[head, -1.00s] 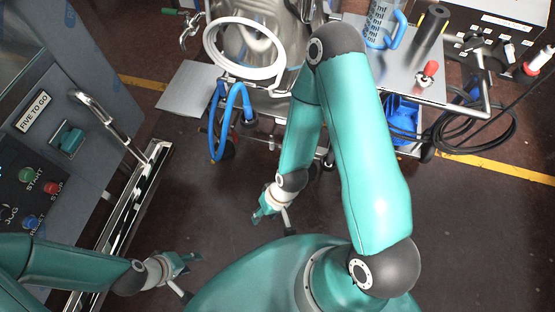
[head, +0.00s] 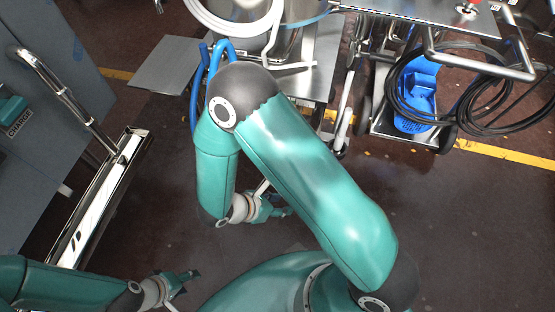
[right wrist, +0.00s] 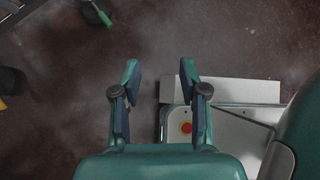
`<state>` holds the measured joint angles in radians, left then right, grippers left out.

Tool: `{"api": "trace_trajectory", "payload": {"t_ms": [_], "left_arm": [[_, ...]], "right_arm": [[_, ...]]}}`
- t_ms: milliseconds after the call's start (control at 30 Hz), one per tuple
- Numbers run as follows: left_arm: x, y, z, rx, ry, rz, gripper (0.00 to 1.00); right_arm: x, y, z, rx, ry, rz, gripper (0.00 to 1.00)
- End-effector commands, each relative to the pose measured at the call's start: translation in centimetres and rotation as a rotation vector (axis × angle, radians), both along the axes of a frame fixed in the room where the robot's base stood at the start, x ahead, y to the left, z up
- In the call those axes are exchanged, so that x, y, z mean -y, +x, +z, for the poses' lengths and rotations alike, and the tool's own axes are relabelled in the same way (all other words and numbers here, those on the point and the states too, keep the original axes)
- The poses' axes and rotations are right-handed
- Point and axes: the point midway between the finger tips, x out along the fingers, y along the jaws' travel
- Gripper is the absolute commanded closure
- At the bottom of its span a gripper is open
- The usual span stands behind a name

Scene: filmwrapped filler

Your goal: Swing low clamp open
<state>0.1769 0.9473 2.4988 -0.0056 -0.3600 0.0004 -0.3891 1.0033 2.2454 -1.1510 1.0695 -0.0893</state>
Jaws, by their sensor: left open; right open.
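No low clamp can be made out in either view. The steel vessel (head: 285,45) at the top of the head view is cut off by the picture edge and partly hidden by my right arm. My right gripper (head: 282,212) hangs over bare floor, below and apart from the vessel's stand. In the right wrist view its two fingers (right wrist: 160,76) are spread with nothing between them. My left gripper (head: 190,279) is at the lower left of the head view, open and empty above the floor.
A steel cabinet with a long handle (head: 65,85) and a shiny ledge (head: 100,200) stands left. A flat steel plate (head: 166,65) juts out beside the vessel. Blue hose (head: 197,85) hangs there. Middle floor is clear.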

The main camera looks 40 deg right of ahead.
Motion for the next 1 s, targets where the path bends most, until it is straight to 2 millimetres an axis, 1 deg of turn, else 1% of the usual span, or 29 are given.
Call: {"api": "trace_trajectory", "payload": {"t_ms": [33,100,133,200,267,400,467,567,667,1000], "left_arm": [[0.0,0.0,-3.2,0.0,0.0,0.0,0.49],[0.0,0.0,-4.7,0.001,0.0,0.0,0.49],[0.0,0.0,-5.2,0.001,0.0,0.0,0.49],[0.0,0.0,-6.1,0.001,0.0,0.0,0.49],[0.0,0.0,-6.5,0.001,0.0,0.0,0.49],[0.0,0.0,-6.9,0.001,0.0,0.0,0.49],[0.0,0.0,-6.9,0.001,0.0,-0.001,0.49],[0.0,0.0,-7.2,0.001,0.0,-0.001,0.49],[0.0,0.0,-7.7,0.001,0.0,-0.001,0.49],[0.0,0.0,-9.5,0.001,0.0,0.0,0.49]], "right_arm": [[-0.1,2.6,-1.6,0.051,-0.078,0.117,0.57],[-0.4,5.6,-0.9,0.118,-0.176,0.245,0.57],[-0.6,6.7,-0.5,0.146,-0.212,0.288,0.57],[-1.2,8.7,0.4,0.202,-0.28,0.368,0.57],[-1.7,9.9,1.1,0.239,-0.322,0.415,0.57],[-1.9,11.2,1.9,0.278,-0.365,0.458,0.57],[-1.6,11.4,1.9,0.28,-0.368,0.46,0.57],[-0.5,11.9,1.4,0.277,-0.367,0.458,0.57],[0.9,12.6,0.6,0.276,-0.366,0.455,0.57],[7.0,15.8,-2.3,0.276,-0.366,0.453,0.57]]}}
